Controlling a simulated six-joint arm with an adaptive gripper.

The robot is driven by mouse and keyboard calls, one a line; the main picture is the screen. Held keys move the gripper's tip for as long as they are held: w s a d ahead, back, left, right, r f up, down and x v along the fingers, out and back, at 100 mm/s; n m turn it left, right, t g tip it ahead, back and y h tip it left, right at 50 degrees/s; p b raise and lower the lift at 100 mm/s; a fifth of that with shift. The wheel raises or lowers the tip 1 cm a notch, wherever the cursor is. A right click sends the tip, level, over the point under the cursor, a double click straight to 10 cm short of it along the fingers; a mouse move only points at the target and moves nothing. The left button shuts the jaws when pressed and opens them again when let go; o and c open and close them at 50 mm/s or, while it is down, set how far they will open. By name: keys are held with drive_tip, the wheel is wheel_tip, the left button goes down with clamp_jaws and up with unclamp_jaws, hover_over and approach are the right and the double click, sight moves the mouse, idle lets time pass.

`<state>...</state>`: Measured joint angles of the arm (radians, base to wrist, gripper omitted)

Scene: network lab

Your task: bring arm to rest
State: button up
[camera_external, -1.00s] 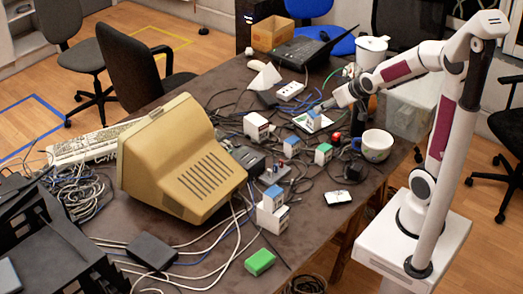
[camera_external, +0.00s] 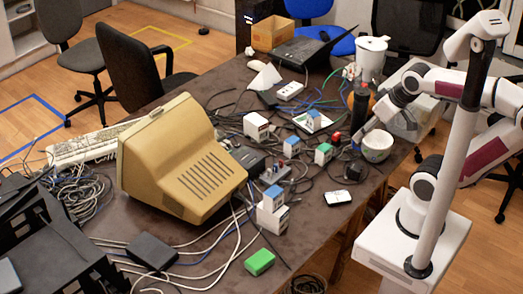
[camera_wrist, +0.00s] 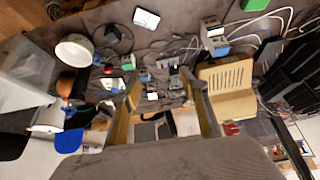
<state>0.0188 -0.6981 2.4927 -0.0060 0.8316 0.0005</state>
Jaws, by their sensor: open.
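My arm (camera_external: 452,84) is mostly white with dark red panels and rises from a white base at the right of the table. In the external view its gripper (camera_external: 357,139) points down and left, above the table beside the white mug (camera_external: 376,148). In the wrist view my gripper (camera_wrist: 166,92) has its two fingers wide apart with nothing between them. The mug (camera_wrist: 74,50) is at the upper left there.
A black bottle (camera_external: 360,105), a white pitcher (camera_external: 371,56) and a clear bin (camera_external: 412,112) stand close to my arm. Small boxes (camera_external: 323,154) and cables cover the table middle. A beige monitor (camera_external: 185,160) stands left.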

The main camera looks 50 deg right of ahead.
drive_tip(key=shift+s+a, duration=0.15)
drive_tip(key=shift+s, duration=0.4)
drive_tip(key=shift+s+a, duration=0.15)
drive_tip(key=shift+s, duration=0.35)
